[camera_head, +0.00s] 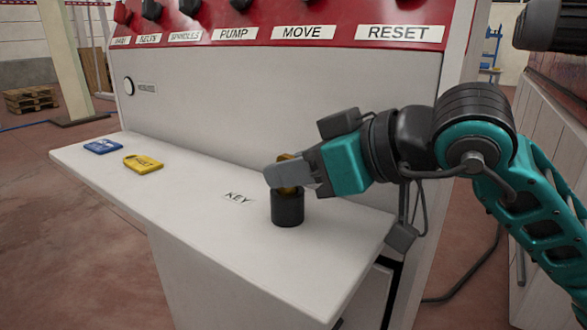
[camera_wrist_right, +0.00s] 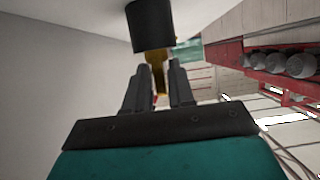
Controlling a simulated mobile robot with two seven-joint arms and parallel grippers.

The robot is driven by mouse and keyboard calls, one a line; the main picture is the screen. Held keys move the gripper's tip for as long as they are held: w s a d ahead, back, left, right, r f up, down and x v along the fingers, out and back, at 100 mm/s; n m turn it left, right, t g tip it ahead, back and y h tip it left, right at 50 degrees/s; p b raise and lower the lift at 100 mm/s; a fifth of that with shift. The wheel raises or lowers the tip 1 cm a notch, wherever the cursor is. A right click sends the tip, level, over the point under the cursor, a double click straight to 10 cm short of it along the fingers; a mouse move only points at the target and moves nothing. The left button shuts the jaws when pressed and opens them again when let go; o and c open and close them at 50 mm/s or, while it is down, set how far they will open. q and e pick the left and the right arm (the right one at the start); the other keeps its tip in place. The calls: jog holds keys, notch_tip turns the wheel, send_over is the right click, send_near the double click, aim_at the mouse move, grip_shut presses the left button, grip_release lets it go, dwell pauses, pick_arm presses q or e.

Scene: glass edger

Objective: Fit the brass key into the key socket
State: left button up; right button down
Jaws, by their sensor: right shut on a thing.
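The key socket (camera_head: 287,209) is a short black cylinder standing upright on the white shelf, beside a KEY label (camera_head: 238,198). My right gripper (camera_head: 283,175) is just above the socket, shut on the brass key (camera_head: 288,159). The gripper's fingers hide much of the key in the head view. In the right wrist view the brass key (camera_wrist_right: 157,66) lies between the fingers, and its end meets the black socket (camera_wrist_right: 150,24). I cannot tell how deep the key sits in it. My left gripper is not in view.
A red panel (camera_head: 330,18) with labelled knobs is above.

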jog(key=shift+f+b, duration=0.2)
jog(key=shift+b, duration=0.15)
jog(key=c, duration=1)
grip_release()
jog(key=shift+r, duration=0.1)
jog(key=shift+o, duration=0.2)
jog(key=shift+r+p, duration=0.15)
jog(key=shift+p, duration=0.2)
jog(key=shift+d+r, duration=0.15)
jog(key=v, duration=1.1)
jog(key=shift+s+d, duration=0.25)
